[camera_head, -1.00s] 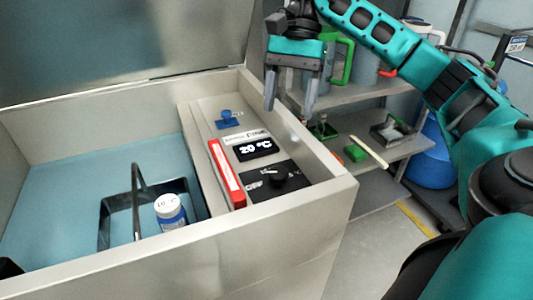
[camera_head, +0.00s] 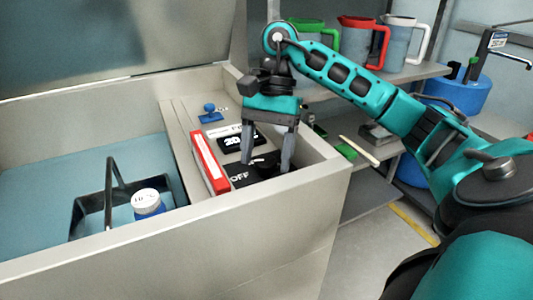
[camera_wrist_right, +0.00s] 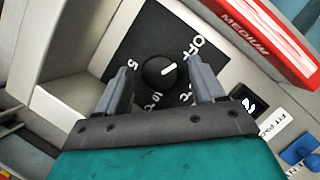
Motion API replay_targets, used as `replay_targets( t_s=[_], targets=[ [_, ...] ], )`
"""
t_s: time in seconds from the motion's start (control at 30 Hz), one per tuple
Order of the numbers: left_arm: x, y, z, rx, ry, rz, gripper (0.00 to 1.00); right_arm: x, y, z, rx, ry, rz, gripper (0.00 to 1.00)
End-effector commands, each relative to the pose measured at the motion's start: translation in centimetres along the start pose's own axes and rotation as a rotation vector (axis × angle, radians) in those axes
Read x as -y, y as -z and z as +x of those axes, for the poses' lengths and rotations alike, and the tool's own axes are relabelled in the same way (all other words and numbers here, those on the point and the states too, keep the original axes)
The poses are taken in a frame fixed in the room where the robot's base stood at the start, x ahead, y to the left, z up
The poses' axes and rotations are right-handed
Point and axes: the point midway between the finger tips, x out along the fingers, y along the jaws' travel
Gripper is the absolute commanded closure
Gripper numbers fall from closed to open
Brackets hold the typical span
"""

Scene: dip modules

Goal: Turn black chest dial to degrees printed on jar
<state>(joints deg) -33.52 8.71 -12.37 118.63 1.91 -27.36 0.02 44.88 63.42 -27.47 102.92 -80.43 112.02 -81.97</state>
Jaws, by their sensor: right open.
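The black dial (camera_wrist_right: 160,72) sits on a black plate in the right wrist view, its white pointer line aimed up right towards OFF. The plate also carries the marks 5 and 10 °C. My right gripper (camera_wrist_right: 160,85) is open, with its fingers on either side of the dial; I cannot tell if they touch it. In the head view the right gripper (camera_head: 265,165) is over the dial plate and hides part of it. The jar (camera_head: 149,207) is blue with a white lid, and the small print on it looks like 10 °C. My left gripper is not in view.
The chest's open lid (camera_head: 110,40) stands behind. A red MEDIUM box (camera_head: 209,163) lies left of the dial plate. A black display (camera_head: 238,141) reads about 20. A blue knob (camera_head: 210,113) is farther back. A shelf with pitchers (camera_head: 357,45) is at the right.

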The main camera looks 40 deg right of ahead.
Motion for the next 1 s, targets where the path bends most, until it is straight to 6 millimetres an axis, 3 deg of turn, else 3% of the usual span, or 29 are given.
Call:
replay_targets(
  t_s=[0.17, 0.73, 1.0],
  targets=[
    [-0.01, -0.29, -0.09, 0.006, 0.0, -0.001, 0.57, -0.01, 0.0, 0.0, 0.0, 0.0, 0.0, 0.31],
    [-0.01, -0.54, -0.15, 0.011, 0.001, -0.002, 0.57, -0.01, 0.01, -0.03, 0.0, 0.0, 0.0, 0.85],
    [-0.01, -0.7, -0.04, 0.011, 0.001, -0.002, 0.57, -0.03, 0.03, 0.02, 0.0, 0.009, 0.023, 0.86]
  ],
)
